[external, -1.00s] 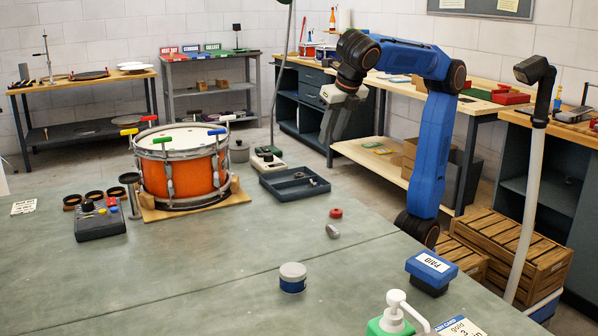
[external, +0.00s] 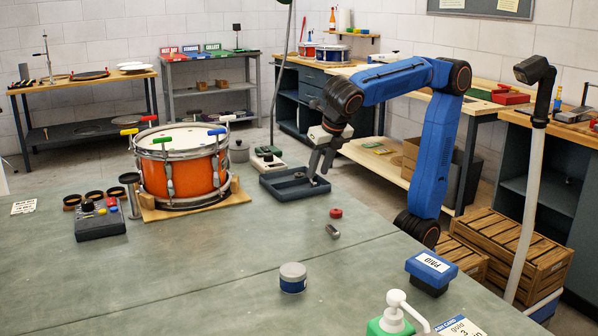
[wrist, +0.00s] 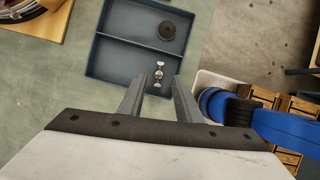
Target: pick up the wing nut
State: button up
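A small shiny metal piece, which looks like the wing nut (wrist: 158,72), lies in the nearer compartment of a blue-grey divided tray (wrist: 97,57). In the external view the tray (external: 270,190) sits at the bench's far edge, and the metal piece is hard to make out behind my fingers. My gripper (external: 320,174) points down over the tray's right part.
A dark round part (wrist: 167,31) lies in the tray's other compartment. An orange drum (external: 182,175) on a wooden base stands left of the tray.

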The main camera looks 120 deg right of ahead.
aim_at(314, 180)
jog(key=shift+x, duration=1.65)
grip_shut()
jog(key=shift+r, duration=0.15)
